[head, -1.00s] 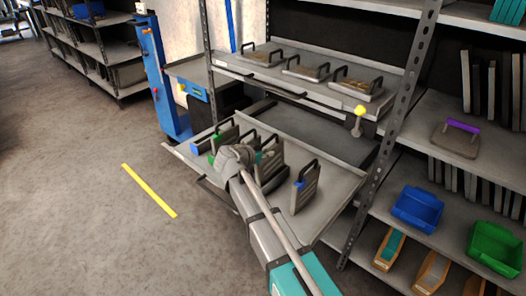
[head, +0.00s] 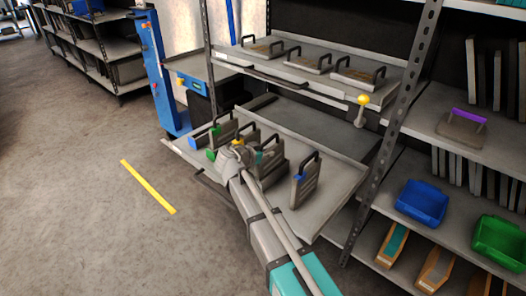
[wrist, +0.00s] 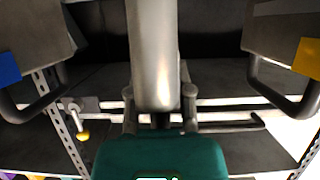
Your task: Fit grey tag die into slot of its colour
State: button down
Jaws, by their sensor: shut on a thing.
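A die plate (wrist: 155,50) with a light grey face hangs from my gripper (wrist: 160,110), whose fingers are closed on its handle. In the wrist view, which is upside down, a blue-tag die (wrist: 10,68) is at the left and a yellow-tag die (wrist: 307,58) at the right, both apart from it. In the head view my wrist is over the lower pulled-out tray (head: 335,190), between the yellow tag (head: 238,142) and the blue-tag die (head: 304,180). My wrist partly hides the held die there. I cannot make out a grey slot.
A green-tag die (head: 221,130) stands farther left on the tray. The upper tray (head: 310,76) carries several flat dies close above. A lever with a yellow knob (head: 362,100) and a perforated shelf post (head: 395,115) stand at the right. The floor at left is open.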

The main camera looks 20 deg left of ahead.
jog(key=c, duration=0.5)
grip_release()
jog(key=shift+s+r, duration=0.15)
jog(key=p+v, duration=0.4)
jog(key=v, duration=0.7)
jog(key=shift+s+a+p, duration=0.2)
jog(key=shift+s+p, duration=0.1)
jog(key=shift+p, duration=0.05)
